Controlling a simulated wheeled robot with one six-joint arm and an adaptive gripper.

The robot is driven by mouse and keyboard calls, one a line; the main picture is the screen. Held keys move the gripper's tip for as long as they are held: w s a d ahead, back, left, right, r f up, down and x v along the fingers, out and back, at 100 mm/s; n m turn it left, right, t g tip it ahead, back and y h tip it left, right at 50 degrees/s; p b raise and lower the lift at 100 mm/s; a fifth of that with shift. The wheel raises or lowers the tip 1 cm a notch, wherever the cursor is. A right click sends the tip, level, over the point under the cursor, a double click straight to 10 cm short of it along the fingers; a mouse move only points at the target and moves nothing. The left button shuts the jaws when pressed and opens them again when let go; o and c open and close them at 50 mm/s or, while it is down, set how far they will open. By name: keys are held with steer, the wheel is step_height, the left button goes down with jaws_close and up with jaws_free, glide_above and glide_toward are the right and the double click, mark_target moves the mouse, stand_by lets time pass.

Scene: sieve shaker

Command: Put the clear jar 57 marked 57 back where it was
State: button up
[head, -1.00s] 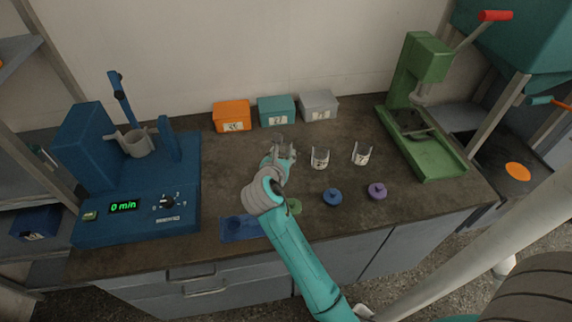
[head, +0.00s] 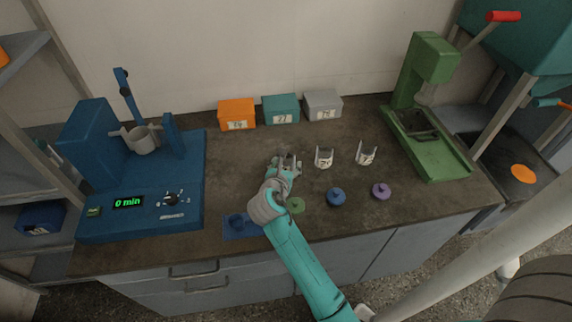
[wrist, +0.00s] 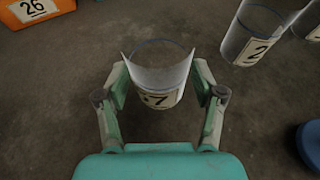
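The clear jar 57 (wrist: 160,72) is a see-through cup with a cut-away rim and a white label. The label's last digit 7 shows, and part of it is hidden. My gripper (wrist: 161,82) has one finger on each side of the jar, with the pads against or very near its walls; it looks shut on it. In the head view my gripper (head: 287,162) is at the left end of the row of clear jars, and the jar is mostly hidden by the fingers. I cannot tell whether its base touches the worktop.
Two clear jars (head: 324,157) (head: 366,154) stand to the right. Green (head: 296,205), blue (head: 336,197) and purple (head: 381,191) lids lie in front. Orange (head: 237,115), teal (head: 281,109) and grey (head: 322,105) boxes stand behind. The blue shaker (head: 140,200) is left, the green press (head: 430,130) right.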

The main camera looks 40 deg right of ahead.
steer(key=shift+r, duration=0.15)
steer(key=v, duration=1.2)
stand_by(0.5)
